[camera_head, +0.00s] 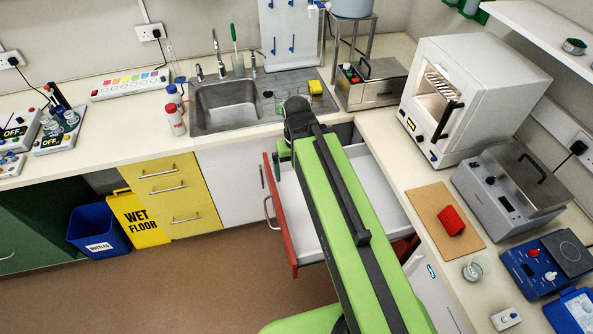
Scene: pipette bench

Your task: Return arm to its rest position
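My green arm (345,215) reaches from the bottom of the head view up and away over the open drawer. At its far end is the dark end of the arm with my gripper (297,108), near the front edge of the bench just right of the sink. The fingers cannot be made out, so I cannot tell whether they are open or shut or hold anything.
A drawer with a red front (280,220) stands pulled out under my arm. A sink (228,103) is to the left. A white oven (470,95), a grey bath (510,185) and a board (430,212) with a red block (452,221) are on the right bench. A yellow wet-floor sign (138,220) stands left.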

